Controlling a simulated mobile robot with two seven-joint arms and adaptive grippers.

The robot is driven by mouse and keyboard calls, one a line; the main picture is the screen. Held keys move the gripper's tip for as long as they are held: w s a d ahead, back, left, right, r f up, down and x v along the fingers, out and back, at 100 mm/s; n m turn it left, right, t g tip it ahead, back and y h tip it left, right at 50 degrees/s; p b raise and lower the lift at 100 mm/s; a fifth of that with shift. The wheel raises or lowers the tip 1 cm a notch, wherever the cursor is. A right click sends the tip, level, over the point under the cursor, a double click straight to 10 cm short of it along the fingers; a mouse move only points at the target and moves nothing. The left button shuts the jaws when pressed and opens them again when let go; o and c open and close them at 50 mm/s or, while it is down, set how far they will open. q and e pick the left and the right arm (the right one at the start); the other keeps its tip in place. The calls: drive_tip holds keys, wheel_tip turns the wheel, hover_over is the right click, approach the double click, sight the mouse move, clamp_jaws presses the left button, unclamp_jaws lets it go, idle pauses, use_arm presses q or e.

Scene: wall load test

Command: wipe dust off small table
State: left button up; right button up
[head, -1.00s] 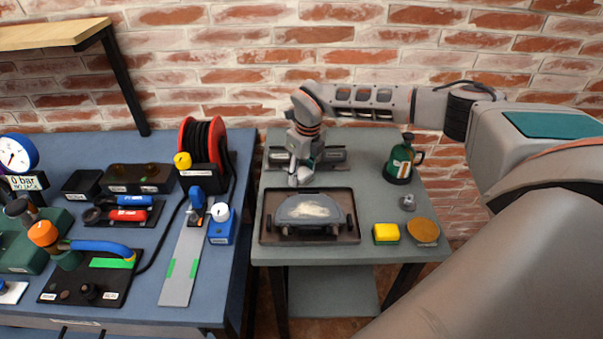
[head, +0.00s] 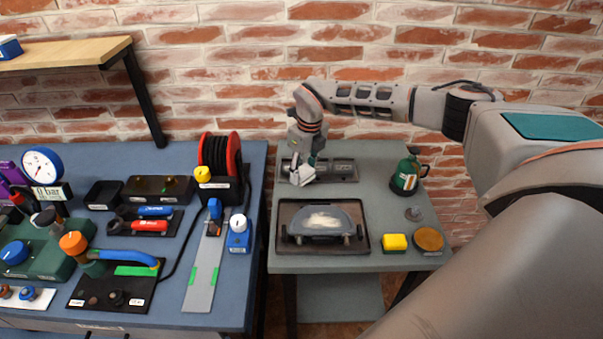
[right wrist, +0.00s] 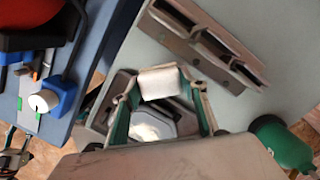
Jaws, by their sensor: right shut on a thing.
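The small table (head: 390,262) is a grey-green bench right of the blue one. On it a dark tray (head: 283,248) holds a grey rounded plate (head: 350,226) with a pale, dust-like patch (head: 322,220). My right gripper (head: 302,174) is over the back left of the small table, behind the tray. In the right wrist view its fingers (right wrist: 160,95) are closed on a small white block (right wrist: 159,82). I cannot tell whether the block touches anything. The pale patch shows below it in that view (right wrist: 152,125). My left gripper is not in view.
A dark slotted rack (head: 343,171) lies by the right gripper. A green bottle (head: 405,176), yellow sponge-like block (head: 395,242) and brown disc (head: 429,239) stand on the right side. The blue bench (head: 250,290) is crowded, with a cable reel (head: 221,155). A brick wall stands behind.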

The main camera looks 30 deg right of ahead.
drive_tip(key=shift+w+r, duration=0.1)
drive_tip(key=shift+r, duration=0.95)
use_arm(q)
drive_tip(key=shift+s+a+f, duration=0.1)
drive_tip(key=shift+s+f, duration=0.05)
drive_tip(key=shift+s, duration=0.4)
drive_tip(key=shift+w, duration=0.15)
